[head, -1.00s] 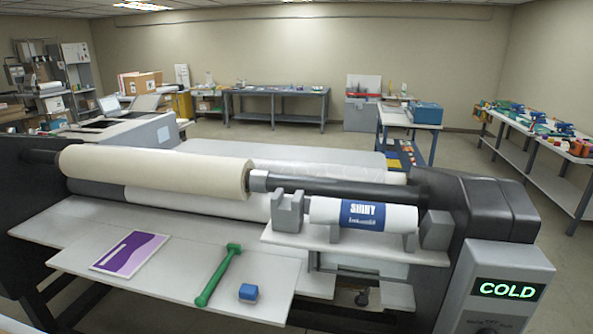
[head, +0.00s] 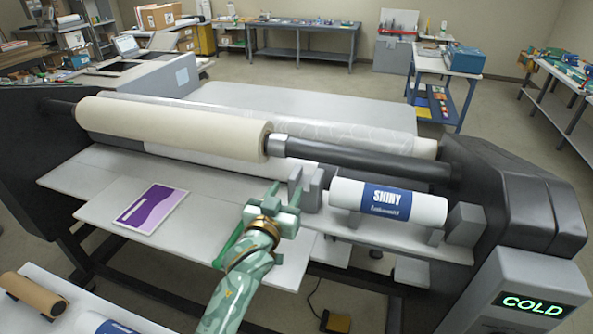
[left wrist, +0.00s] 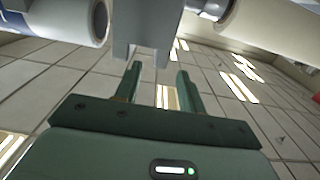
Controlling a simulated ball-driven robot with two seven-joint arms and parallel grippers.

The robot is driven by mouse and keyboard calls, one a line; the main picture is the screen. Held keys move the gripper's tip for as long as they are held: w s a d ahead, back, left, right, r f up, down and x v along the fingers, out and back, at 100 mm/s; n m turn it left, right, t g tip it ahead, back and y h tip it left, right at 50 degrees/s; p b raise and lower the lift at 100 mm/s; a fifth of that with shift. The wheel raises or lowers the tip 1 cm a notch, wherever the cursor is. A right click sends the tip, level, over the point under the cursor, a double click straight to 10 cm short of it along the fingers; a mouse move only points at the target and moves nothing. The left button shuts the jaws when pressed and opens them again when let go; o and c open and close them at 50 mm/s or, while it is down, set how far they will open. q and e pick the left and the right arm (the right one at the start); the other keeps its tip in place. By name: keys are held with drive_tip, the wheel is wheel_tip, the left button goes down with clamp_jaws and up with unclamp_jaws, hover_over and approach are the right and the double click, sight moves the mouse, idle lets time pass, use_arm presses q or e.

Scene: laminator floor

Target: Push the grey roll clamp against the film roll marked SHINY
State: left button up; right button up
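The white film roll with the blue SHINY label (head: 388,202) lies on the grey shelf at the right of the machine. The grey roll clamp (head: 309,188) stands at the roll's left end, with a narrow gap seeming to show between them. My left gripper (head: 284,192) is at the clamp's left front side, fingers apart. In the left wrist view, the clamp (left wrist: 150,25) is just beyond the open fingertips (left wrist: 160,70), with floor visible between the fingers. I cannot tell whether a finger touches it. The roll's end (left wrist: 98,22) shows at left. My right gripper is out of view.
A cream roll (head: 180,127) on a dark shaft runs above and behind. A purple sheet (head: 150,208) lies on the left table; a green tool (head: 230,247) is mostly hidden by my arm. A COLD display (head: 532,303) stands at right. A brown roll (head: 32,294) is front left.

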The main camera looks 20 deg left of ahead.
sight(299, 166)
use_arm(q)
drive_tip(key=w, duration=0.8)
drive_tip(key=shift+d+f, duration=0.1)
drive_tip(key=shift+s, duration=0.1)
clamp_jaws()
